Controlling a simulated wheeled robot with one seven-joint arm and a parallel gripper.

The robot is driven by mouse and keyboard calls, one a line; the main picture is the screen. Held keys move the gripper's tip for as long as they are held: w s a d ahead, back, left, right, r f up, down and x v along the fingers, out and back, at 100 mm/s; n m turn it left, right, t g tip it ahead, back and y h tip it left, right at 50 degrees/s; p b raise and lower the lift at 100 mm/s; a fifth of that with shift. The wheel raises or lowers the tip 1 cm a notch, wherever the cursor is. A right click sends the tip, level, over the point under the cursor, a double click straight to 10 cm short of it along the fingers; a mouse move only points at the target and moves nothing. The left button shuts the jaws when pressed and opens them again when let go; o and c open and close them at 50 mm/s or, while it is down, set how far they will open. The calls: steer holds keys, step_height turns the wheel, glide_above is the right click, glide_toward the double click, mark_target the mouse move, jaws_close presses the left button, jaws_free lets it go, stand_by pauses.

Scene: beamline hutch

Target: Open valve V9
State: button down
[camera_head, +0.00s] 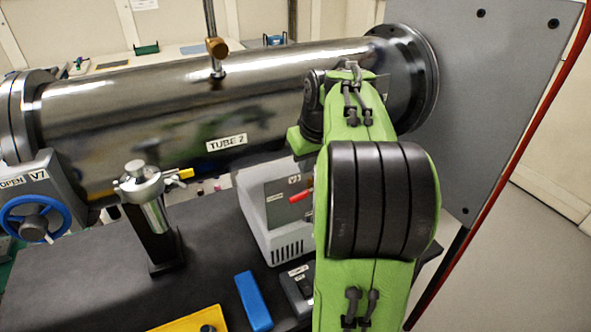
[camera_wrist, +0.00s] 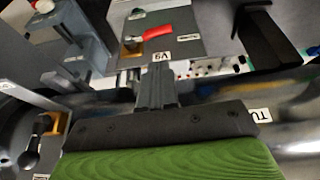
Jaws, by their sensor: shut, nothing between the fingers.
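Valve V9 is a red lever (camera_wrist: 158,32) on a grey panel (camera_wrist: 185,18), with a brass-coloured fitting at its left end in the wrist view. The V9 label (camera_wrist: 163,56) appears upside down there; small tags around the lever are too small to read. In the head view the red lever (camera_head: 301,194) sticks out from the panel on a light grey box (camera_head: 262,222), partly hidden by my arm. My gripper (camera_wrist: 156,70) has its fingers together and empty. In the wrist view the fingertips lie just below the label, apart from the lever as far as I can tell. The head view hides the fingers.
The steel tube TUBE 2 (camera_head: 170,110) runs behind the box to a large flange. A black post with a metal cylinder (camera_head: 148,205) and blue-wheeled valve V7 (camera_head: 35,218) stand left. A blue block (camera_head: 253,301) and yellow tray (camera_head: 190,322) lie in front on the dark bench (camera_head: 90,285).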

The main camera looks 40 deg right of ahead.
mark_target(299, 195)
steer(key=x, duration=0.3)
steer(key=b+x, duration=0.1)
steer(key=x, duration=0.3)
steer(key=b+x, duration=0.1)
steer(key=x, duration=0.3)
steer(key=shift+s+f, duration=0.2)
steer(key=shift+s, duration=0.05)
steer(key=shift+w+f, duration=0.1)
steer(key=shift+w, duration=0.05)
